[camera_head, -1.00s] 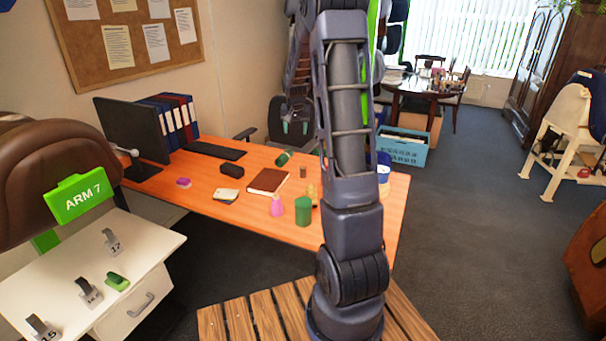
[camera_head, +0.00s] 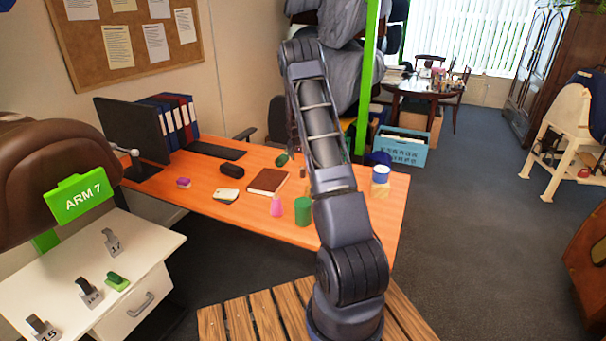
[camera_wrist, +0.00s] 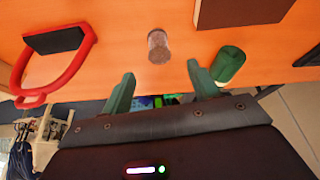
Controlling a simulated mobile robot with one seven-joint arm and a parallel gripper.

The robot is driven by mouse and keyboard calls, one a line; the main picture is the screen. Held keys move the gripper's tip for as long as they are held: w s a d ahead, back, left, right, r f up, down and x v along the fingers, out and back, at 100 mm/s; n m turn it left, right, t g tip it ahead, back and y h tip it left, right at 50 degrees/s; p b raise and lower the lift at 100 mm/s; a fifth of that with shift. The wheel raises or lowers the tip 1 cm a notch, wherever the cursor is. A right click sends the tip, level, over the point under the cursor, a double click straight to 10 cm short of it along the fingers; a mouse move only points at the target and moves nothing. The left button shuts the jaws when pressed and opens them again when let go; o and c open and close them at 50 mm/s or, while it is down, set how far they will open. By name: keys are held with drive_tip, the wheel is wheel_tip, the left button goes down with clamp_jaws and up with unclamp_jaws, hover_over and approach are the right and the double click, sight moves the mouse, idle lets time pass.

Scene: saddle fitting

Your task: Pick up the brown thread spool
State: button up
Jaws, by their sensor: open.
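The brown thread spool (camera_wrist: 158,46) stands on the orange desk in the wrist view, just beyond the gap between my fingertips. In the head view the spool (camera_head: 303,173) is a small brown shape at the edge of my arm. My gripper (camera_wrist: 160,71) is open and empty, its two green fingers on either side of the spool's line. The fingers appear apart from the spool. The gripper is hidden behind my arm in the head view.
A green cylinder (camera_wrist: 229,64) lies close to the right finger. A brown book (camera_wrist: 240,12) is at upper right, and a red loop around a black block (camera_wrist: 54,41) is at left. The desk (camera_head: 225,171) also bears a pink piece (camera_head: 277,206) and a green cup (camera_head: 303,211).

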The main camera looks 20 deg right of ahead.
sight(303, 169)
drive_tip(key=x, duration=0.5)
drive_tip(key=shift+w+d+x, duration=0.1)
drive_tip(key=shift+x, duration=1.35)
drive_tip(key=shift+w+d+x, duration=0.1)
drive_tip(key=shift+x, duration=1.3)
drive_tip(key=shift+r, duration=0.1)
drive_tip(key=c, duration=1)
drive_tip(key=shift+r, duration=0.1)
